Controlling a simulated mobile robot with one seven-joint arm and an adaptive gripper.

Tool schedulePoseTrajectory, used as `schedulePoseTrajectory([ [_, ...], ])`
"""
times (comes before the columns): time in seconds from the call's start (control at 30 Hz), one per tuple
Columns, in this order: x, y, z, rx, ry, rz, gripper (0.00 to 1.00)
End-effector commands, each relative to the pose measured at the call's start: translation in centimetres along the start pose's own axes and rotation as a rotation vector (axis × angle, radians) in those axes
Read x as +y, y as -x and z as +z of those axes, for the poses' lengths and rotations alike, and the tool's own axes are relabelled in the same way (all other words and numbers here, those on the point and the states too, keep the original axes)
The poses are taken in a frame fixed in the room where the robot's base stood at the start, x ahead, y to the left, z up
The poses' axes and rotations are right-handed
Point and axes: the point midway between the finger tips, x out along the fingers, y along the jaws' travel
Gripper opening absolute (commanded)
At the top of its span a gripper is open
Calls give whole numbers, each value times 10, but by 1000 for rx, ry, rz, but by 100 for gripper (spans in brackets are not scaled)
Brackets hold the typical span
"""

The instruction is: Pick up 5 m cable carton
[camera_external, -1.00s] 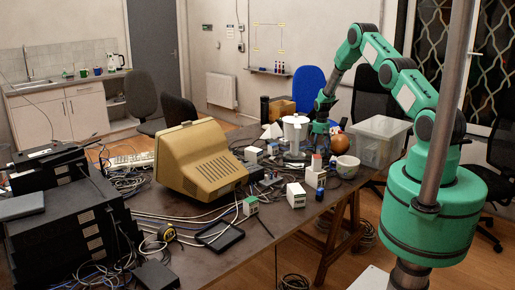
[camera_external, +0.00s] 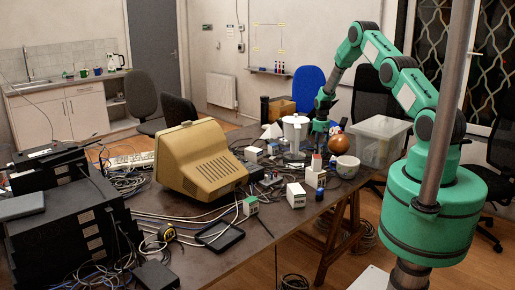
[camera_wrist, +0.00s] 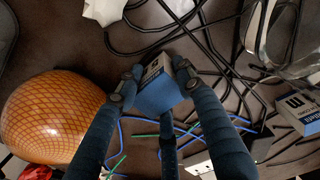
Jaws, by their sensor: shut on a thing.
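In the wrist view, a small carton (camera_wrist: 156,92), blue with a white lettered side, sits between the dark fingers of my gripper (camera_wrist: 155,85). The fingers press on it from both sides, and a further finger is below it. Its lettering is too small to read surely. In the external view, my gripper (camera_external: 320,126) is over the far part of the table, beside the white cylinder and the orange ball. The carton cannot be made out there.
The orange patterned ball (camera_wrist: 52,117) is close on the left in the wrist view. Another blue-white carton (camera_wrist: 298,108) lies at right among black cables.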

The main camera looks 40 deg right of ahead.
Motion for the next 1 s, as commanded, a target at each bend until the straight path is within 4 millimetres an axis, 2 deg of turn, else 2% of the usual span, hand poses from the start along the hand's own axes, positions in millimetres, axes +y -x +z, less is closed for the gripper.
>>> schedulePoseTrajectory([
  [0.6,0,79,0,1,0,0,7],
  [0.8,0,88,0,-1,0,0,7],
  [1.0,0,89,0,0,0,0,7],
])
